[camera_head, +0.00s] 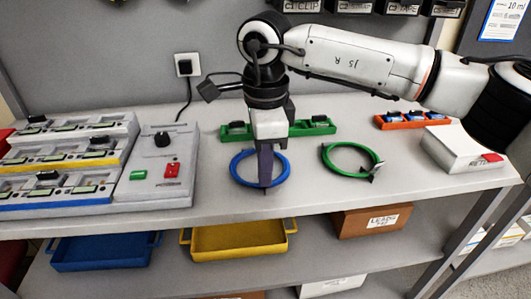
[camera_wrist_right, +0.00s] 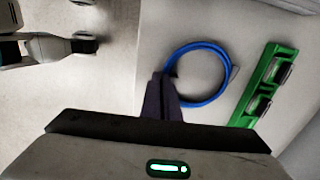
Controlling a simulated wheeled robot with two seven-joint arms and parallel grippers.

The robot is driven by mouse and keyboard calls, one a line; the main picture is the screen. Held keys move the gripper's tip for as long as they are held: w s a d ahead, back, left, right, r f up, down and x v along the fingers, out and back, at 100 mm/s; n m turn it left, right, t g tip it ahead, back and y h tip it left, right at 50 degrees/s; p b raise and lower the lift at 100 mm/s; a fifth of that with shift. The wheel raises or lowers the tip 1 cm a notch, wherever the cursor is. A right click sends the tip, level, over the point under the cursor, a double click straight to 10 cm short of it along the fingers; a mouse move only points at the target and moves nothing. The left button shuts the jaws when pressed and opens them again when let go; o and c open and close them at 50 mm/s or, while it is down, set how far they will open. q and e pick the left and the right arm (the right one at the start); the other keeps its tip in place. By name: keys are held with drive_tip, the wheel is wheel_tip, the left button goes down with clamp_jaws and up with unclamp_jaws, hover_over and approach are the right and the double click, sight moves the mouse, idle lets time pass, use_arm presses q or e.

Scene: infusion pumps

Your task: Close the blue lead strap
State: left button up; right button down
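The blue lead strap (camera_head: 236,170) lies as a ring on the shelf top, in front of a green rack; the wrist view also shows the ring (camera_wrist_right: 207,100). My right gripper (camera_head: 265,184) points straight down at its near edge. In the wrist view its dark fingers (camera_wrist_right: 160,85) are close together and look shut on the strap's near side, hiding that part and its ends. My left gripper (camera_wrist_right: 86,24) shows only in the wrist view, at top left, beyond the shelf's front edge. Its fingers are apart and empty.
An open green strap (camera_head: 350,172) lies to the right. The green rack (camera_head: 290,130) stands behind, an orange rack (camera_head: 412,121) and white box (camera_head: 462,150) further right. A pump station (camera_head: 155,165) stands left. Blue and yellow trays (camera_head: 240,238) and a brown box are below.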

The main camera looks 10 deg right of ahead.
drive_tip(key=shift+w+r+g+p, duration=0.15)
drive_tip(key=shift+r+g+p, duration=0.25)
drive_tip(key=shift+g+p, duration=0.15)
drive_tip(key=g+p, duration=0.2)
drive_tip(key=p, duration=0.1)
drive_tip(key=shift+w+f, duration=0.3)
drive_tip(key=shift+w, duration=0.05)
use_arm(q)
drive_tip(key=r, duration=0.1)
drive_tip(key=a+r, duration=0.1)
drive_tip(key=r+p, duration=0.1)
drive_tip(key=shift+s+a+r, duration=0.4)
use_arm(e)
drive_tip(key=shift+w+f+g, duration=0.1)
drive_tip(key=shift+f+g, duration=0.05)
drive_tip(key=shift+g, duration=0.2)
use_arm(q)
drive_tip(key=shift+d+r, duration=0.1)
use_arm(e)
drive_tip(key=c, duration=2)
unclamp_jaws()
